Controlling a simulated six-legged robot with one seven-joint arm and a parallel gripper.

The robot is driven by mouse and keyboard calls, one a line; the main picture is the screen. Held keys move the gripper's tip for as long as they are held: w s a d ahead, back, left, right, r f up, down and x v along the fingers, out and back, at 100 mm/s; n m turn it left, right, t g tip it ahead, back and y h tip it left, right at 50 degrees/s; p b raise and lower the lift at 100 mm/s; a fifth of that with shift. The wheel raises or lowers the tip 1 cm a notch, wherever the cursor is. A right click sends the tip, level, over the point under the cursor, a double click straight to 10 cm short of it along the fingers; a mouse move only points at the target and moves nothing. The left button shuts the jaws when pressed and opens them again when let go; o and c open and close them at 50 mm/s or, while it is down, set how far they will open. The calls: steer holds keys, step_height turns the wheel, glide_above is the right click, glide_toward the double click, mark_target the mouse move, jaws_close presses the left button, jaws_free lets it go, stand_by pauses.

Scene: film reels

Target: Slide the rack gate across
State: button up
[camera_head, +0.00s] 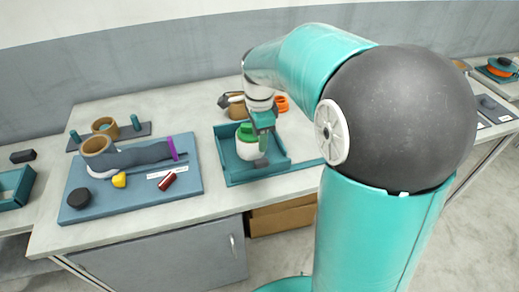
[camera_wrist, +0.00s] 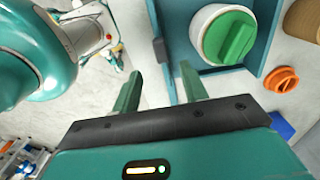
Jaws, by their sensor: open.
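I cannot tell for certain which part is the rack gate. A purple upright bar (camera_head: 172,148) stands at the right end of a dark grey piece (camera_head: 140,154) on the blue board (camera_head: 135,200), left of my gripper. My gripper (camera_head: 263,150) is over the teal tray, at a white tub with a green lid (camera_head: 246,137). In the wrist view my gripper (camera_wrist: 160,88) is open, with nothing between its fingers. The tub with the green lid (camera_wrist: 225,38) is beside the fingers there, not between them. The purple bar is not in the wrist view.
The teal tray (camera_head: 236,180) holds the tub. The board also bears a tan ring (camera_head: 97,146), a black disc (camera_head: 79,198), a yellow piece (camera_head: 119,180) and a dark red cylinder (camera_head: 167,181). An orange cap (camera_wrist: 283,80) lies outside the tray. Bare tabletop lies left of the tray.

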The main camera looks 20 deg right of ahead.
steer(key=shift+r, duration=2.35)
